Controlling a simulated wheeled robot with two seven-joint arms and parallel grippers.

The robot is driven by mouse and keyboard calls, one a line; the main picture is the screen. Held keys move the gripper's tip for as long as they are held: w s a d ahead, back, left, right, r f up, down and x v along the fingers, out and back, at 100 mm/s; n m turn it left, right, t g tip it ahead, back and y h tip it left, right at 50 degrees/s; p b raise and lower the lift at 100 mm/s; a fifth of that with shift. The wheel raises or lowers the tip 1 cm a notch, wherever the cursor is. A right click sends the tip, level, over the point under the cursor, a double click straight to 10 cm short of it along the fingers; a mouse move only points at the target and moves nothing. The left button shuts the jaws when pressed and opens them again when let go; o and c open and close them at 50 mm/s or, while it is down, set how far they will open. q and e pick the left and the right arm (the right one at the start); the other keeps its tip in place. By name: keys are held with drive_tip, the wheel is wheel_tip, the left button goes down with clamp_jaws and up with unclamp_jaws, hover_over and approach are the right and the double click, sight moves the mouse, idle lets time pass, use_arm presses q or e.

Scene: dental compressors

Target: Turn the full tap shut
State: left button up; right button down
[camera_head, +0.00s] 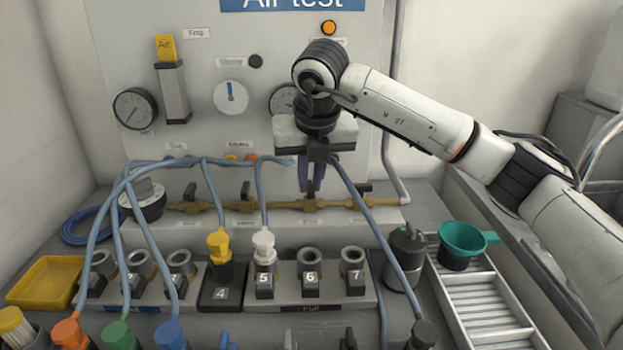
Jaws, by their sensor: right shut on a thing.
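A brass pipe (275,206) with several taps runs along the foot of the grey test panel (235,135). Black tap handles show at the left (190,191), in the middle (246,189) and at the right (361,189). My right gripper (311,188) reaches down from above onto the pipe between the middle and right handles. Its dark fingers are shut on a tap handle there, which they mostly hide. The small labels below the pipe are too blurred to read, so I cannot tell by name which tap is the full one. My left gripper is not in view.
Blue hoses (212,188) arch in front of the panel, some close to the gripper. Numbered sockets (310,262) line the bench, with yellow (218,243) and white (264,243) plugs. A yellow tray (46,281) is left; a green funnel (463,238) and grey rack (487,305) are right.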

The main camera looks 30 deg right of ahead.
drive_tip(key=shift+m+h, duration=0.3)
drive_tip(key=shift+m, duration=0.3)
drive_tip(key=c, duration=1.8)
unclamp_jaws()
drive_tip(key=v, duration=1)
drive_tip(key=shift+r+p, duration=0.25)
drive_tip(key=shift+p, duration=0.05)
drive_tip(key=shift+w+a, duration=0.1)
